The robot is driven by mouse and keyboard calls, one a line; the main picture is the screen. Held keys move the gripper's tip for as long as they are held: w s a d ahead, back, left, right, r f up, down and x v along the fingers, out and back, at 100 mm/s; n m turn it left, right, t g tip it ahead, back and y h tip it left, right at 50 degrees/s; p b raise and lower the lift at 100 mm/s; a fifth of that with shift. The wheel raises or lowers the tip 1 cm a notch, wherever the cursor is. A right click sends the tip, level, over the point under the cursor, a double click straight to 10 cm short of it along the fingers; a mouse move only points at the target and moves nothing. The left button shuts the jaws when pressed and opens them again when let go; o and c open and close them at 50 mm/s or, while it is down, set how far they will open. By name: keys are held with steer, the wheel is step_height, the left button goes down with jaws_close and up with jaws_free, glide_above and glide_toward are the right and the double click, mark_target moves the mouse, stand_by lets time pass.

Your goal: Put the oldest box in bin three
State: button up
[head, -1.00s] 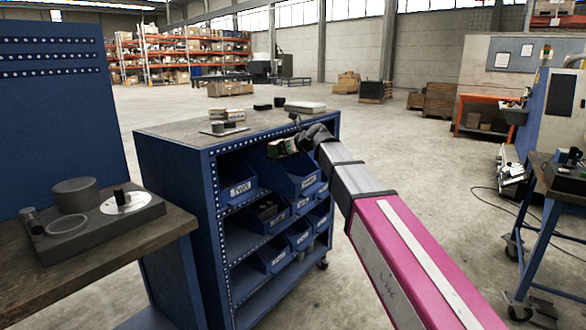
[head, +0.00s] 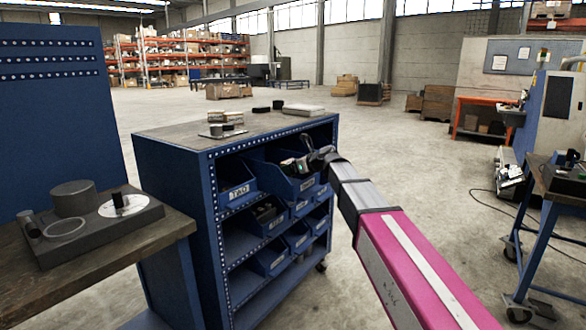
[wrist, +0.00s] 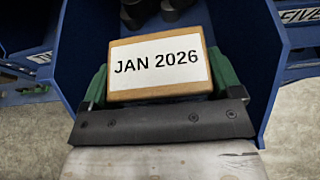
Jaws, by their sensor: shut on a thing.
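A small tan box (wrist: 158,64) with a white label reading "JAN 2026" is held between the green fingers of my gripper (wrist: 161,80) in the wrist view. Around and below it are the walls of a blue bin (wrist: 247,45), with dark items deeper inside. In the head view my gripper (head: 298,163) is at the upper opening of the blue shelf cabinet, over a large blue bin (head: 290,188). This bin's own label is not readable. The held box is too small to make out clearly there.
A bin label reading "FIVE" (wrist: 300,16) shows at the right of the wrist view. Several other labelled blue bins fill the cabinet (head: 170,190). A workbench (head: 110,255) stands at left.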

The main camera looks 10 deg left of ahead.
steer(key=shift+f, duration=0.6)
steer(key=o, duration=0.9)
steer(key=shift+f, duration=0.1)
steer(key=shift+o, duration=0.2)
steer(key=shift+s, duration=0.1)
steer(key=shift+r, duration=0.45)
steer(key=v, duration=1.2)
steer(key=s+d+f+n+h, duration=0.25)
steer(key=d+f, duration=0.25)
steer(key=f, duration=0.3)
steer(key=s+d+f+n+g+h, duration=0.1)
steer(key=d+f+n+h, duration=0.1)
steer(key=d+f+n, duration=0.35)
steer(key=s+d+f+n+h, duration=0.2)
steer(key=d+f, duration=0.3)
steer(key=f, duration=0.4)
steer(key=s+d+f+n+g+h, duration=0.4)
steer(key=s+d+f+n+h, duration=0.2)
steer(key=s+d+f+n, duration=0.6)
steer(key=s+d+f, duration=0.3)
steer(key=d+f, duration=0.2)
steer(key=d, duration=0.1)
steer(key=shift+d+f, duration=0.15)
steer(key=shift+d, duration=0.25)
